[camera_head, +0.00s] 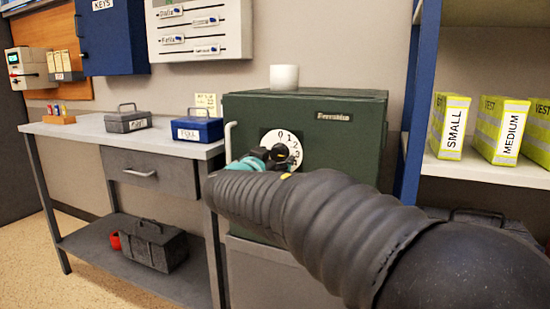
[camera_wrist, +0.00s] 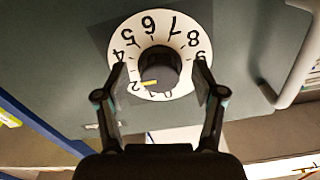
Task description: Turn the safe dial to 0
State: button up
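The green safe (camera_head: 345,135) stands at the middle, with a white numbered dial (camera_head: 294,138) on its front, partly hidden by my gripper (camera_head: 262,158). In the wrist view the dial (camera_wrist: 128,34) appears upside down, with a dark round knob (camera_wrist: 160,68) at its centre. A yellow pointer mark (camera_wrist: 148,83) on the knob's lower side points close to the 2. My gripper (camera_wrist: 160,84) is open, with one finger on each side of the knob and visible gaps between. Whether the fingertips touch the dial face I cannot tell.
A light handle (camera_head: 228,142) sticks out at the safe's left; it also shows in the wrist view (camera_wrist: 300,70). A white cup (camera_head: 284,77) stands on the safe. A grey workbench (camera_head: 85,131) is at left, a shelf (camera_head: 490,172) with vests at right.

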jog(key=c, duration=1)
jog(key=shift+c, duration=0.2)
jog(key=shift+f+b, duration=0.1)
jog(key=shift+b, duration=0.4)
jog(key=shift+n+b, duration=0.4)
jog(key=n+b, duration=0.2)
jog(key=b, duration=0.1)
jog(key=shift+s+f, duration=0.1)
jog(key=shift+f, duration=0.1)
jog(key=n+b, duration=0.4)
jog(key=n, duration=0.1)
jog(key=shift+d+r+n, duration=0.15)
jog(key=shift+r+n, duration=0.05)
jog(key=shift+n, duration=0.1)
jog(key=n+b, duration=0.1)
jog(key=n, duration=0.3)
jog(key=shift+r+n, duration=0.15)
jog(key=shift+n, duration=0.15)
jog(key=n, duration=0.4)
jog(key=shift+r+n, duration=0.15)
jog(key=shift+n, duration=0.25)
